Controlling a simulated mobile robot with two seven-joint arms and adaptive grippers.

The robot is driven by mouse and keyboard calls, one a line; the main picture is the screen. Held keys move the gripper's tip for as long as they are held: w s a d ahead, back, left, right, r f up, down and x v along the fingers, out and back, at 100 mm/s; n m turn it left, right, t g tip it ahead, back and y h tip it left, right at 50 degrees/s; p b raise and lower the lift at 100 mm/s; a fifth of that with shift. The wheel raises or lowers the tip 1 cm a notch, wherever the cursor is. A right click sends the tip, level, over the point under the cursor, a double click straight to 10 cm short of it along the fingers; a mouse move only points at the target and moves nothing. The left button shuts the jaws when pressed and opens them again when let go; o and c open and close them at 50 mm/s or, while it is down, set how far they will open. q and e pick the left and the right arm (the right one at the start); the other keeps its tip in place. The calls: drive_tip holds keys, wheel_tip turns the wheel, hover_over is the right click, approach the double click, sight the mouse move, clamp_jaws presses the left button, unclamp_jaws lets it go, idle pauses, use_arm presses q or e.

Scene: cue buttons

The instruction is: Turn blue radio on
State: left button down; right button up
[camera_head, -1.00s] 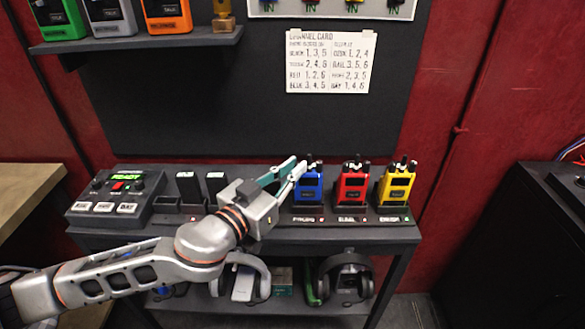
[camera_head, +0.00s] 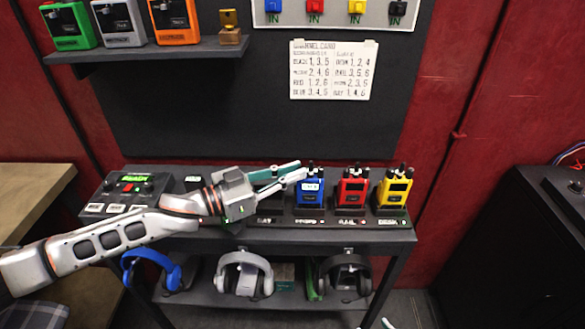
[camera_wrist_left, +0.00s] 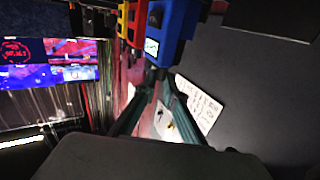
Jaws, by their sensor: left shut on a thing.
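The blue radio (camera_head: 310,194) stands upright in the charger row on the table, left of the red radio (camera_head: 352,190) and yellow radio (camera_head: 394,190). Its small screen is lit pale. My left gripper (camera_head: 302,170) reaches in from the left, its fingers shut at the top of the blue radio by its knobs. The left wrist view shows the blue radio (camera_wrist_left: 176,30) just past the fingertips (camera_wrist_left: 158,82); the exact part gripped is hard to see.
A console (camera_head: 128,188) with a green READY display sits at the table's left. Headphones (camera_head: 243,275) hang below. A channel card (camera_head: 332,70) is on the board, and a shelf (camera_head: 150,58) holds more radios at upper left.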

use_arm(q)
drive_tip(key=shift+m+g+h, duration=0.3)
drive_tip(key=shift+m+g, duration=0.1)
drive_tip(key=shift+g, duration=0.2)
drive_tip(key=c, duration=2.1)
unclamp_jaws()
drive_tip(key=shift+a, duration=0.1)
drive_tip(key=v, duration=1.1)
drive_tip(key=shift+s+a, duration=0.25)
drive_tip(key=shift+a, duration=0.05)
drive_tip(key=shift+d, duration=0.1)
